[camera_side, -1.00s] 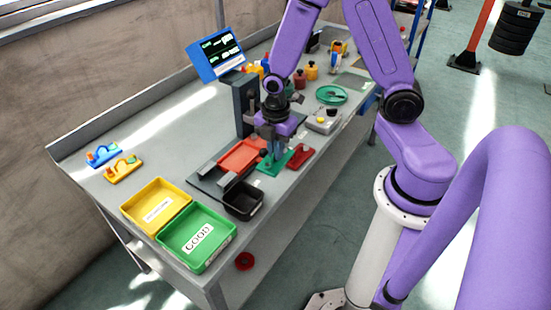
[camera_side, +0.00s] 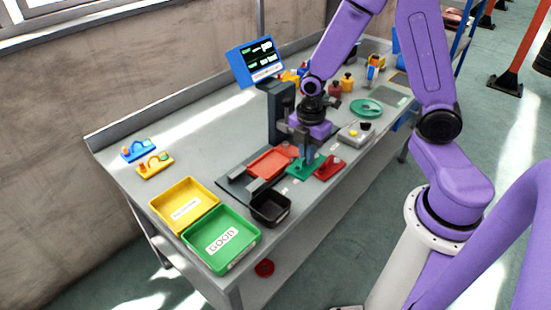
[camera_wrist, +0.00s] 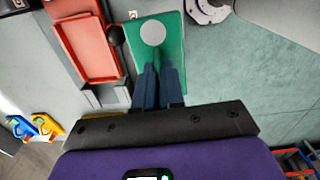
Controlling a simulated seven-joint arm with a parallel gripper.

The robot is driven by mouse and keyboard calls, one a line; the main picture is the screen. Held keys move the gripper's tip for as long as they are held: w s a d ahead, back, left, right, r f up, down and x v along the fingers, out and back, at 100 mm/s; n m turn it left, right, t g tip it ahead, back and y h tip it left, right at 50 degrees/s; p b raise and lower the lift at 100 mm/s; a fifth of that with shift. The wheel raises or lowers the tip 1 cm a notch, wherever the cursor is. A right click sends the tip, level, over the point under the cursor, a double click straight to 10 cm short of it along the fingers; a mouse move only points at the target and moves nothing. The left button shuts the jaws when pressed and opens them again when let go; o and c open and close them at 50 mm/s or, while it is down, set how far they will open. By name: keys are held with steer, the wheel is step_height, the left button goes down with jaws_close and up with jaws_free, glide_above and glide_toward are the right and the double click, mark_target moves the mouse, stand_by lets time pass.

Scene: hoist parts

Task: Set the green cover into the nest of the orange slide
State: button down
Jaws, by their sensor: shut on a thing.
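The green cover (camera_side: 302,172) is a flat green plate beside the orange slide (camera_side: 268,163), to its right in the side view. In the wrist view the cover (camera_wrist: 172,42) carries a round pale disc. My gripper (camera_side: 307,158) is shut on the cover; its fingers (camera_wrist: 158,72) come down on it just short of the disc. The slide also shows in the wrist view (camera_wrist: 85,45), left of the cover, with a raised rim and an apparently empty floor. A dark knob stands between them. Whether the cover touches the surface below, I cannot tell.
A red piece (camera_side: 330,167) lies right of the cover. A black bin (camera_side: 270,208), a green GOOD tray (camera_side: 222,240) and a yellow tray (camera_side: 184,205) stand in front. A dark column with a screen (camera_side: 257,62) rises behind the slide. The table's left part is largely clear.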

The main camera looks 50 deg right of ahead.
steer(key=shift+w, duration=0.1)
step_height(320, 180, up, 4)
glide_above(270, 164)
steer(key=shift+m, duration=0.4)
steer(key=shift+a+f, duration=0.1)
steer(key=shift+f, duration=2.05)
steer(key=shift+f, duration=1.7)
steer(key=shift+f, duration=0.2)
steer(key=shift+f, duration=0.95)
steer(key=shift+f, duration=0.4)
